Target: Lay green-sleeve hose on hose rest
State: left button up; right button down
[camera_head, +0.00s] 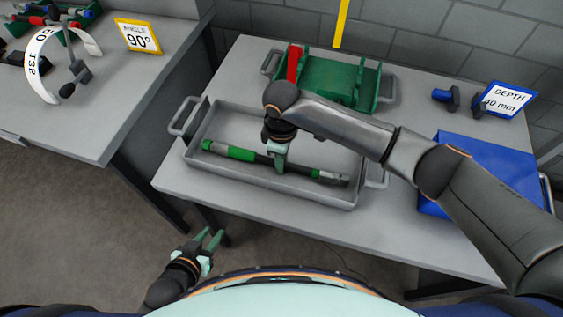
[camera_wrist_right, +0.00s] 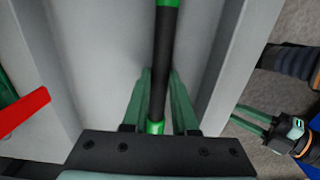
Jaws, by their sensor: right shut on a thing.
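The green-sleeve hose (camera_head: 262,158) is a dark bar with a green sleeve towards its left end and a green band towards its right. It lies lengthwise within the grey tray (camera_head: 205,133); I cannot tell whether it touches the floor. My right gripper (camera_head: 277,165) is shut on the hose near its middle, from above. In the right wrist view the hose (camera_wrist_right: 164,60) runs between the fingers (camera_wrist_right: 162,85). A green fixture with raised sides (camera_head: 340,82), perhaps the hose rest, stands behind the tray. My left gripper (camera_head: 212,238) is open and empty, off the table's front edge.
A red upright part (camera_head: 294,62) stands at the fixture's left. A blue box (camera_head: 485,165) is at the table's right, partly behind my right arm. A depth sign (camera_head: 508,98) stands at the back right. Another table (camera_head: 100,95) with an angle sign (camera_head: 138,36) is at left.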

jog(key=shift+r, duration=0.25)
